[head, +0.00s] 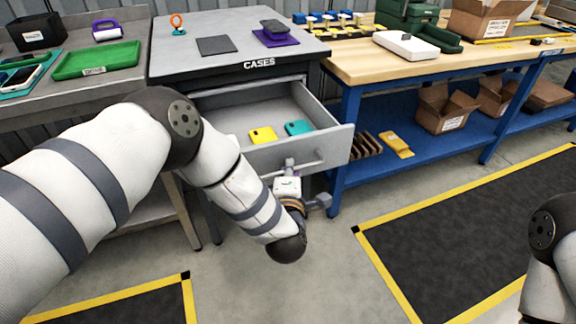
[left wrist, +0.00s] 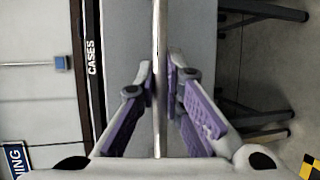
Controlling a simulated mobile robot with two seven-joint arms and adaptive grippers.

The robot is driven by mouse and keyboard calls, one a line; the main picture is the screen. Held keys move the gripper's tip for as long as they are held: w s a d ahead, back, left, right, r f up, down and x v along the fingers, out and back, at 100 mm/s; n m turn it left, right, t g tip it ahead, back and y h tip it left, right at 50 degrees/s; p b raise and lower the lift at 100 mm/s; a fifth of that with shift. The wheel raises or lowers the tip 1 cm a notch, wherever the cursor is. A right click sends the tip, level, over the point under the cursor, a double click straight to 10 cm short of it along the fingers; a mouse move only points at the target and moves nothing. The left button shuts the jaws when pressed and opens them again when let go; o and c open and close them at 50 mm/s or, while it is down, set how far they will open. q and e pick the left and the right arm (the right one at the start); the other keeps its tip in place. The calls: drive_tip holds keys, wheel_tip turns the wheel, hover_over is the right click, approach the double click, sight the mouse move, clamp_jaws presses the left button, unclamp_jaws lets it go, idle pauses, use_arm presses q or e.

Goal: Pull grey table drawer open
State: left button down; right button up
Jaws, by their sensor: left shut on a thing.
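The grey table (head: 190,60) has a dark front edge marked CASES. Its drawer (head: 340,147) stands open, pulled out toward me, with a yellow case (head: 263,134) and a teal case (head: 299,128) inside. The drawer's bar handle (head: 312,161) runs across its front. My left gripper (head: 290,164) is shut on the handle. In the left wrist view, the purple-padded fingers of this gripper (left wrist: 160,82) sit on both sides of the handle bar (left wrist: 159,35). My right arm shows at the right edge, but its gripper is out of view.
A wooden-topped workbench (head: 370,66) with a blue frame stands close to the right of the drawer, with cartons (head: 441,108) on its lower shelf. Another grey bench with a green tray (head: 97,60) stands at left. The floor in front of the drawer is clear.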

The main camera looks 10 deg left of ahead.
use_arm(q)
drive_tip(key=shift+s+d, duration=0.2)
drive_tip(key=shift+s, duration=0.1)
drive_tip(key=c, duration=1.7)
unclamp_jaws()
drive_tip(key=v, duration=1.2)
